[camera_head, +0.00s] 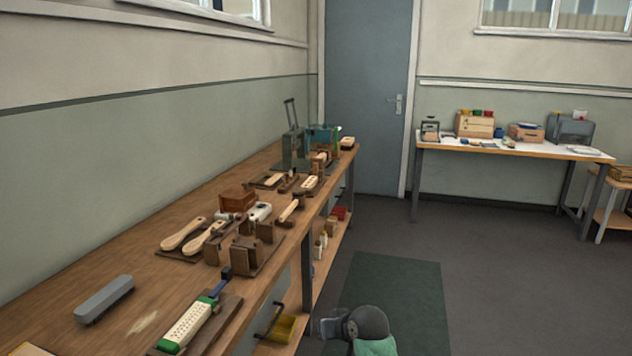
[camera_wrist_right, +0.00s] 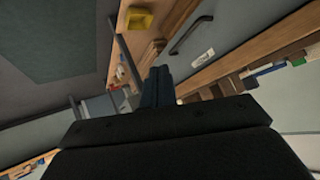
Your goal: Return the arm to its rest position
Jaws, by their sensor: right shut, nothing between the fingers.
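My right arm shows at the bottom of the head view, with its dark round joint and a green link. My right gripper (camera_head: 328,327) points left, beside the front edge of the workbench (camera_head: 100,255) and above the floor. In the right wrist view the dark fingers of the gripper (camera_wrist_right: 157,82) are together, shut with nothing between them. The bench shelf and a yellow bin (camera_wrist_right: 138,20) lie beyond the fingers there. My left gripper is in neither view.
A perforated white block with a green end (camera_head: 188,325) lies on a board near the bench front. A yellow bin (camera_head: 281,327) is under the bench.

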